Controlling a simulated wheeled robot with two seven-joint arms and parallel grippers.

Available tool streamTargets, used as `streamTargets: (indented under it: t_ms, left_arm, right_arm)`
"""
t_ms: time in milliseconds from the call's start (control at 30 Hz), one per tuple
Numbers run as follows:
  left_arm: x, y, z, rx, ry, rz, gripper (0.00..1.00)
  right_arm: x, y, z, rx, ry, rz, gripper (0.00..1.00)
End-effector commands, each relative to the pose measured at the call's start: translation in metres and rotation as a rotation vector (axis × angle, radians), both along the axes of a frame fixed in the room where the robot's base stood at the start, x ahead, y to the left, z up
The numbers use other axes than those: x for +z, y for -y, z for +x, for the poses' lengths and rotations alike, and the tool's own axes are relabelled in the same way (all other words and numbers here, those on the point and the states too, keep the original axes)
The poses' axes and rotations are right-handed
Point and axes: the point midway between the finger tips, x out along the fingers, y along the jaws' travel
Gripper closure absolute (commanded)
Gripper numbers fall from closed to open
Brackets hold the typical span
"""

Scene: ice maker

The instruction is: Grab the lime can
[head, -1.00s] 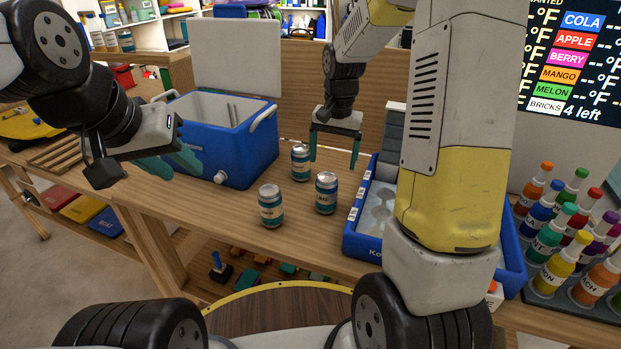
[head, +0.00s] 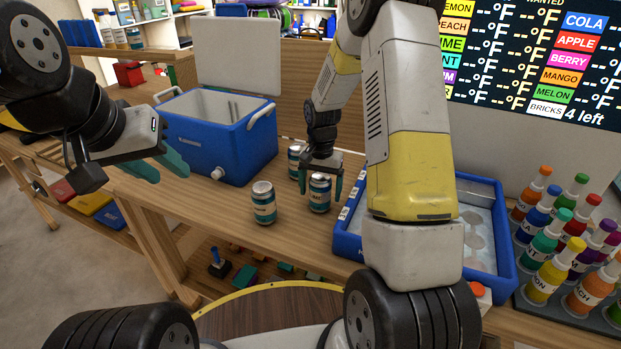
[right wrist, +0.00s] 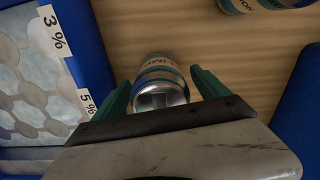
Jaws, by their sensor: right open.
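The lime can (head: 319,195), silver and teal, stands upright on the wooden counter; its label, which seems to read LIME, shows in the right wrist view (right wrist: 158,68). My right gripper (head: 321,186) is open, pointing down with its green fingers on either side of this can. In the right wrist view the can's top lies between the fingers (right wrist: 160,80), with small gaps on both sides. My left gripper (head: 160,165) is open and empty in front of the blue cooler. Two similar cans, one in front left (head: 264,204) and one behind (head: 294,160), stand close by.
The blue cooler (head: 240,150) with its lid up stands behind left. A blue ice tray (head: 345,243) is just right of the lime can, partly hidden by my right arm. Several colored bottles (head: 550,275) stand far right. The counter's front left is clear.

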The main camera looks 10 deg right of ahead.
Motion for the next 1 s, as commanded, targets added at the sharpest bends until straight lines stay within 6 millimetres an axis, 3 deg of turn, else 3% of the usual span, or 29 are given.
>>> streamTargets:
  t_ms: [167, 200, 600, 1000]
  left_arm:
    - [0.0000, 0.0000, 0.0000, 0.000, 0.000, 0.000, 0.64]
    - [0.0000, 0.0000, 0.0000, 0.000, 0.000, 0.000, 0.64]
    - [0.0001, 0.0000, -0.0001, 0.000, 0.000, 0.000, 0.64]
    - [0.0001, 0.0000, -0.0001, 0.000, 0.000, 0.000, 0.64]
  right_arm:
    - [-0.0002, 0.0000, 0.0001, 0.000, 0.001, 0.000, 0.15]
    - [-0.0002, 0.0000, 0.0001, 0.000, 0.001, 0.000, 0.19]
    - [0.0001, -0.0001, 0.0003, 0.000, 0.001, 0.000, 0.98]
    - [0.0068, -0.0002, 0.0011, 0.000, 0.004, 0.000, 1.00]
